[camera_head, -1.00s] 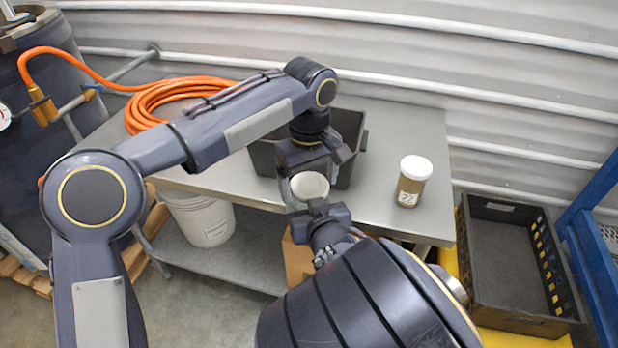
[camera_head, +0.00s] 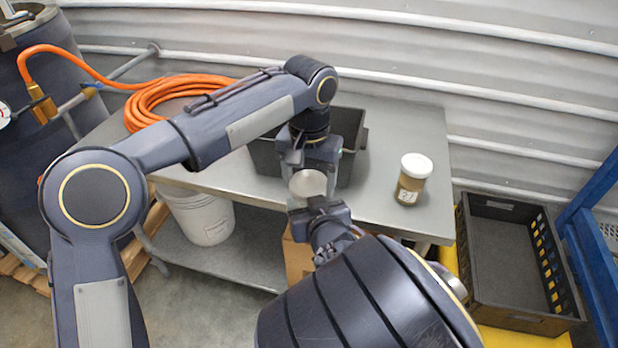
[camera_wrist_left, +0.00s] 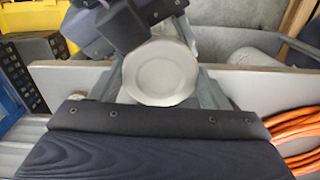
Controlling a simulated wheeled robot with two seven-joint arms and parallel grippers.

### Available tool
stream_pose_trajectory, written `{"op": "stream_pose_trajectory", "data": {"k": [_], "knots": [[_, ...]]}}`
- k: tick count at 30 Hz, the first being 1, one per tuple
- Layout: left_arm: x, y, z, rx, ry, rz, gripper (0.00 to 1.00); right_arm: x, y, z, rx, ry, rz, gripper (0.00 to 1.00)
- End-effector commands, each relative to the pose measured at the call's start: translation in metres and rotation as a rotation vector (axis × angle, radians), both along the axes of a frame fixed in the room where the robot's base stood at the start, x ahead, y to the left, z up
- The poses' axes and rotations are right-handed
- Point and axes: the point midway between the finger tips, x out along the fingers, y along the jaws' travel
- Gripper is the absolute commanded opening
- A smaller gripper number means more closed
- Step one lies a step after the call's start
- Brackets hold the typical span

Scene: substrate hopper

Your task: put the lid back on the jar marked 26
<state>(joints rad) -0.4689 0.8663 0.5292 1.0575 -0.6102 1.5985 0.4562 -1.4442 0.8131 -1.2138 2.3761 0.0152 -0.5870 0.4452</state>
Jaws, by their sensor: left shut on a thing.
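My left gripper (camera_head: 311,168) is shut on a round, pale lid (camera_head: 308,184), held in front of the black bin above the table's front edge. In the left wrist view, the lid (camera_wrist_left: 160,72) shows as a flat grey-white disc between the fingers. My right gripper (camera_head: 321,206) is just below the lid, very close to it; whether it touches the lid or is open cannot be told. A jar (camera_head: 410,188) with brown contents and a white lid stands upright on the table at right; its label is too blurred to read surely. No lidless jar shows.
The metal table (camera_head: 405,125) has free room around the capped jar. A black bin (camera_head: 348,128) stands behind my grippers. An orange hose coil (camera_head: 160,100) lies at the left. A black crate (camera_head: 510,260) is at right; a white bucket (camera_head: 203,218) is below.

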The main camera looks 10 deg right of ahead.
Motion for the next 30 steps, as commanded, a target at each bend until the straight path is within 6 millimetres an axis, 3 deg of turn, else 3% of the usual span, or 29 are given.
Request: {"op": "stream_pose_trajectory", "data": {"k": [8, 9, 13, 22, 30], "knots": [[0.000, 0.000, 0.001, -0.001, -0.001, -0.008, 0.42, 0.000, 0.000, 0.000, 0.001, 0.000, 0.000, 0.00], [0.000, 0.000, 0.001, -0.001, -0.001, -0.008, 0.73, 0.000, 0.000, 0.000, 0.001, 0.000, 0.000, 0.00], [0.000, 0.000, 0.000, 0.000, -0.001, -0.007, 0.90, 0.000, 0.000, 0.000, 0.000, 0.000, 0.000, 0.00], [0.000, 0.000, 0.002, 0.000, -0.001, -0.007, 0.91, 0.000, 0.000, 0.000, 0.000, -0.001, 0.000, 0.00], [0.000, -0.001, 0.035, -0.001, -0.002, -0.006, 0.91, 0.000, 0.000, 0.000, 0.000, -0.001, 0.000, 0.00]]}}
